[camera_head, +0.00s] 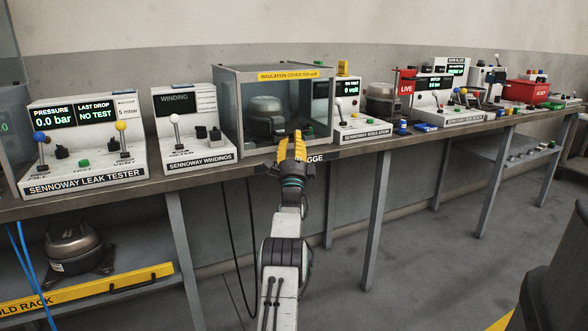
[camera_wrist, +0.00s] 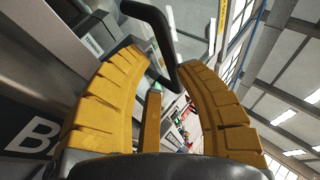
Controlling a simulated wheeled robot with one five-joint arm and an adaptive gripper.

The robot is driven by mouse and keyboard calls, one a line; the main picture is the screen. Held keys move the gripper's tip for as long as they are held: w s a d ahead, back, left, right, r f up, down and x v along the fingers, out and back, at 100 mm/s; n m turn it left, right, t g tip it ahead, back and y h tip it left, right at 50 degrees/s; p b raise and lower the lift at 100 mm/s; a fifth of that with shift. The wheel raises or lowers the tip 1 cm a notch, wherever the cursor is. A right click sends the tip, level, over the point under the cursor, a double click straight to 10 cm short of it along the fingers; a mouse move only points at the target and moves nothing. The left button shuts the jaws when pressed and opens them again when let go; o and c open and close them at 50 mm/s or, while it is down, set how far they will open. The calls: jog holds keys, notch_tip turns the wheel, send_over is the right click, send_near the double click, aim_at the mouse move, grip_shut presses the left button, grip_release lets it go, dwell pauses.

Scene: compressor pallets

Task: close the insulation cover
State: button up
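The insulation cover (camera_head: 287,76) is a grey-framed box with clear panels and a yellow label along its top front edge. It stands on the bench around a dark compressor (camera_head: 265,115). I cannot tell from here whether its front panel is raised or down. My gripper (camera_head: 292,140) is at the cover's lower front edge, its yellow fingers pointing at the box. In the wrist view my gripper (camera_wrist: 160,65) has its fingers apart, with a bent black handle (camera_wrist: 163,40) reaching between the fingertips. The handle appears close to the right finger; contact is unclear.
The windings tester (camera_head: 193,130) and leak tester (camera_head: 80,145) stand left of the cover. The insulation tester (camera_head: 358,128) stands close on its right. The bench edge (camera_head: 190,182) runs below my gripper. A compressor (camera_head: 70,248) sits on the lower shelf.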

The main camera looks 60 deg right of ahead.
jog(key=v, duration=1)
jog(key=shift+s, duration=0.2)
jog(key=shift+r, duration=0.2)
dwell(0.6)
